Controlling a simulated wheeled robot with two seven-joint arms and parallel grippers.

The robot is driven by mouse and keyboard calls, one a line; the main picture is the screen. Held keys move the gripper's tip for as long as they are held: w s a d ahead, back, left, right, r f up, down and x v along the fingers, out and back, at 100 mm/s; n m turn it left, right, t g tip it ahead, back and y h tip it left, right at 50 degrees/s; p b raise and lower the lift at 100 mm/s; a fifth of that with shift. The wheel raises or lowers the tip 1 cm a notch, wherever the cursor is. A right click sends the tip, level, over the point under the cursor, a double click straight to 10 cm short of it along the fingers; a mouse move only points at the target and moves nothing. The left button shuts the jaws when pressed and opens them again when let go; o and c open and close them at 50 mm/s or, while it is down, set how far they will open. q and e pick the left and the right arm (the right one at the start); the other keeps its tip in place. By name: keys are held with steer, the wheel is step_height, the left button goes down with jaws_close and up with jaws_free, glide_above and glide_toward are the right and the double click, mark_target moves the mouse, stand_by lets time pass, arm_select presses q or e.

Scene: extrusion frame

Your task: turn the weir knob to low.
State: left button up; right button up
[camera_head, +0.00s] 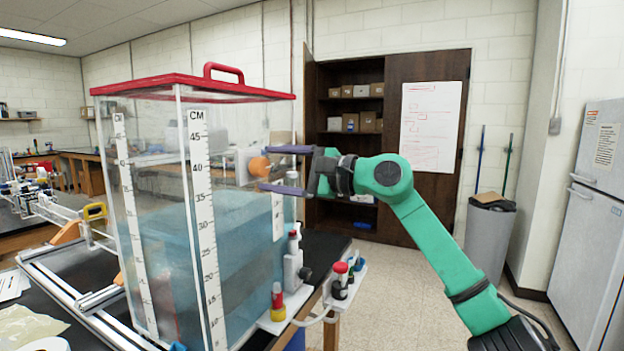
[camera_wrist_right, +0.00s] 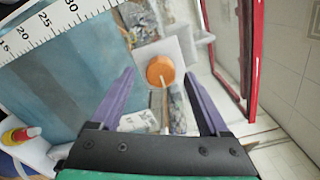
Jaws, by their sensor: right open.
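The orange round knob (camera_head: 259,166) sits on a pale plate (camera_head: 246,158) at the right side of the clear water tank (camera_head: 290,120). In the right wrist view the knob (camera_wrist_right: 160,71) shows a pale pointer line on its face. My right gripper (camera_head: 264,168) is open, with its purple fingers reaching left toward the knob. In the wrist view the fingers (camera_wrist_right: 162,78) stand on either side of the knob's line, and the knob appears just beyond their tips. I cannot tell if they touch it. No low mark is readable. My left gripper is not in view.
The tank has a red lid (camera_head: 190,86) with a handle, and centimetre scales (camera_head: 203,200). A grey bin (camera_head: 488,240) and fridge (camera_head: 592,220) are farther right.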

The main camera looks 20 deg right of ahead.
steer(key=b+v, duration=0.3)
steer(key=v, duration=0.8)
steer(key=shift+s+d+b, duration=0.2)
steer(key=shift+s+b, duration=0.1)
steer(key=shift+b, duration=0.1)
